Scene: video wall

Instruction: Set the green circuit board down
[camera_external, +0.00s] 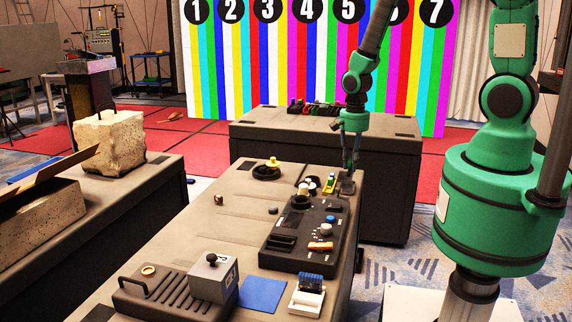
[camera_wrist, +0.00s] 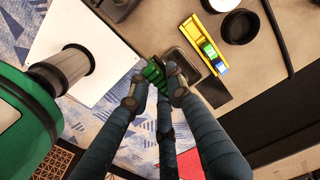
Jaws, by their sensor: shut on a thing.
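The green circuit board (camera_wrist: 153,74) is a small green piece between my fingertips in the wrist view, partly hidden by them. My gripper (camera_wrist: 160,84) is shut on it. In the external view my gripper (camera_external: 348,178) points down at the far right edge of the near table (camera_external: 235,222). A small dark square tray (camera_wrist: 184,66) lies right by the board in the wrist view. I cannot tell whether the board touches it or the table. The board cannot be made out in the external view.
A yellow holder (camera_wrist: 208,42) with green and blue pieces lies close by the fingers. A black round lid (camera_wrist: 240,27) is beyond it. A black control panel (camera_external: 305,236) sits nearer on the table. The table's left middle is mostly clear. The table edge is close to my gripper.

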